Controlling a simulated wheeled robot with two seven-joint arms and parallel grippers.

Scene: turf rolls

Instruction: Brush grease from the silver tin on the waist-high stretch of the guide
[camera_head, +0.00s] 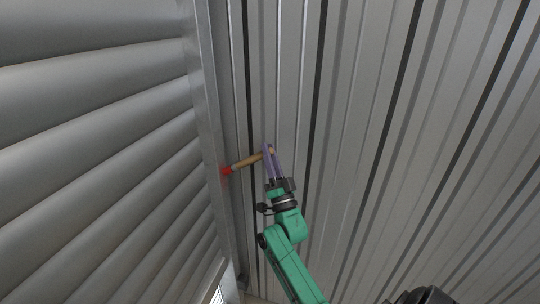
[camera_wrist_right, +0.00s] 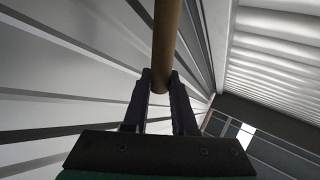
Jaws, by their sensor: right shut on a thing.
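My right gripper (camera_head: 269,152) is shut on the wooden handle of a brush (camera_head: 246,161). The brush points left, and its red head is at or very near the metal guide (camera_head: 212,130), the upright rail along the edge of the slatted shutter. I cannot tell whether the head touches the guide. In the right wrist view the handle (camera_wrist_right: 166,45) runs up out of the picture from between the fingers (camera_wrist_right: 160,85), and the brush head is out of the frame. The silver tin is not in view. My left gripper is not in view.
A grey slatted shutter (camera_head: 100,130) fills the left side. A ribbed metal wall (camera_head: 400,130) fills the right, behind my right arm. A small bright opening (camera_head: 217,295) shows at the bottom, near the guide's foot.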

